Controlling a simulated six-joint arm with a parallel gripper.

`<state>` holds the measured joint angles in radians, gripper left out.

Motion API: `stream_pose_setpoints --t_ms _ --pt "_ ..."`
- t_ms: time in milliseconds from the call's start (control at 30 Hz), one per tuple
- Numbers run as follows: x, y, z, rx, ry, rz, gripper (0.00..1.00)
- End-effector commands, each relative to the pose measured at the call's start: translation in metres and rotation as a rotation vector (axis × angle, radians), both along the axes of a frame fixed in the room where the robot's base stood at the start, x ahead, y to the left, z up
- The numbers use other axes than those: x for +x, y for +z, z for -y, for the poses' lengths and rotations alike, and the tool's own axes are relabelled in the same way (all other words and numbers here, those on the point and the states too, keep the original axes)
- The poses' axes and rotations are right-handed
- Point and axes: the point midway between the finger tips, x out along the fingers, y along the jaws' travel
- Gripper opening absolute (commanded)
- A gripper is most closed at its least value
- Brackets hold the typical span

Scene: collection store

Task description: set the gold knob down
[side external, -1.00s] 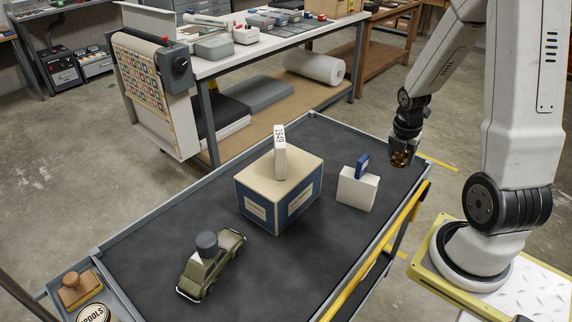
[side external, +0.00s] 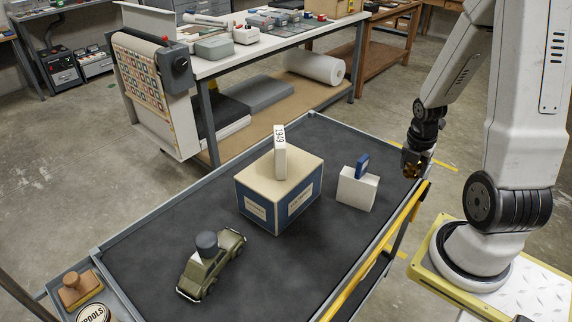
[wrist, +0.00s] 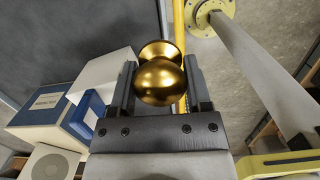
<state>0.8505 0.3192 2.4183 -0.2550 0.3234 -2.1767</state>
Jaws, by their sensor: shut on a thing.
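The gold knob (wrist: 160,80) is round and shiny with a flared end. My gripper (wrist: 160,95) is shut on it, one finger on each side, in the wrist view. In the side external view my gripper (side external: 413,165) holds the knob (side external: 411,170) above the right edge of the dark cart top (side external: 330,262), near the yellow rail. The gap below the knob is hard to judge. The knob looks small and partly hidden by the fingers there.
A white block with a blue piece (side external: 362,166) on it stands left of my gripper. A blue and cream box (side external: 262,200) carries a white 1949 block (side external: 280,155). A green toy car (side external: 211,265) stands at the front left. The cart's front right area is bare.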

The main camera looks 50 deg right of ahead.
Motion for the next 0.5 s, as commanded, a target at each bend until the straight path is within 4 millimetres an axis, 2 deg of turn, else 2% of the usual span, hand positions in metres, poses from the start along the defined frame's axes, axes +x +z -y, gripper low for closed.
stream_pose_setpoints --t_ms 500 --pt "0.054 -0.033 0.043 0.001 0.001 -0.001 0.00"
